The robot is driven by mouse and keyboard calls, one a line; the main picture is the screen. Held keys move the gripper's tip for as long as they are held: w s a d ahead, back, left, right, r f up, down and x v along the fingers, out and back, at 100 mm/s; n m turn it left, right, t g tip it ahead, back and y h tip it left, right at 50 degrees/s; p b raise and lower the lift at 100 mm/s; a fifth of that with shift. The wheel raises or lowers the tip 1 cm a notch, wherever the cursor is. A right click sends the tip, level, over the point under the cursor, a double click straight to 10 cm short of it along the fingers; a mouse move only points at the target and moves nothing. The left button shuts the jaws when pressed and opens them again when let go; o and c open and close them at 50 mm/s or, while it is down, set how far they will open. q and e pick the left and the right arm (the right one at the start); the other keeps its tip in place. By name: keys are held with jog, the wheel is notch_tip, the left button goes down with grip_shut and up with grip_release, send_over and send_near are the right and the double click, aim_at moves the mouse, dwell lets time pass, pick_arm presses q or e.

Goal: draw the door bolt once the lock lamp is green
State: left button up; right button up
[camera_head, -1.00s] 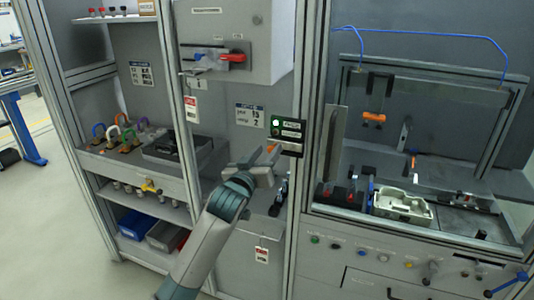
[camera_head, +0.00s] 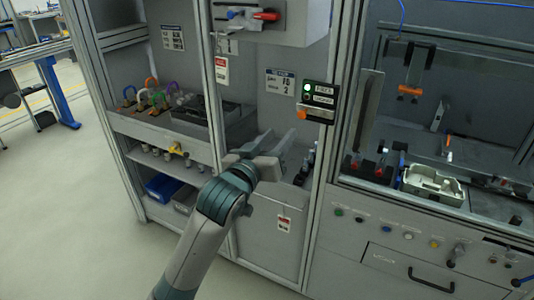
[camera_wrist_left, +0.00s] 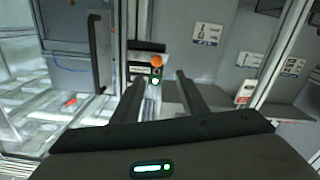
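The lock box (camera_head: 320,95) is a small dark panel on the cabinet post, with its lamp (camera_head: 307,87) lit green. Just below it is the door bolt with an orange knob (camera_head: 303,116). My left gripper (camera_head: 280,138) is open and empty, below and left of the knob, apart from it. In the left wrist view the orange knob (camera_wrist_left: 156,61) and the green lamp (camera_wrist_left: 155,82) show between the two spread fingers, beyond the tips. My right gripper is in neither view.
A grey switch box with a red handle (camera_head: 265,16) hangs above. Shelves with coloured padlocks (camera_head: 150,98) stand left. The workstation with a pale tray part (camera_head: 433,184) is right. Metal posts flank the bolt. The floor at left is clear.

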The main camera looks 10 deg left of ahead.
pick_arm(q)
jog(key=v, duration=0.5)
jog(key=shift+s+a+b, duration=0.15)
jog(key=shift+s+b, duration=0.05)
jog(key=shift+b, duration=0.2)
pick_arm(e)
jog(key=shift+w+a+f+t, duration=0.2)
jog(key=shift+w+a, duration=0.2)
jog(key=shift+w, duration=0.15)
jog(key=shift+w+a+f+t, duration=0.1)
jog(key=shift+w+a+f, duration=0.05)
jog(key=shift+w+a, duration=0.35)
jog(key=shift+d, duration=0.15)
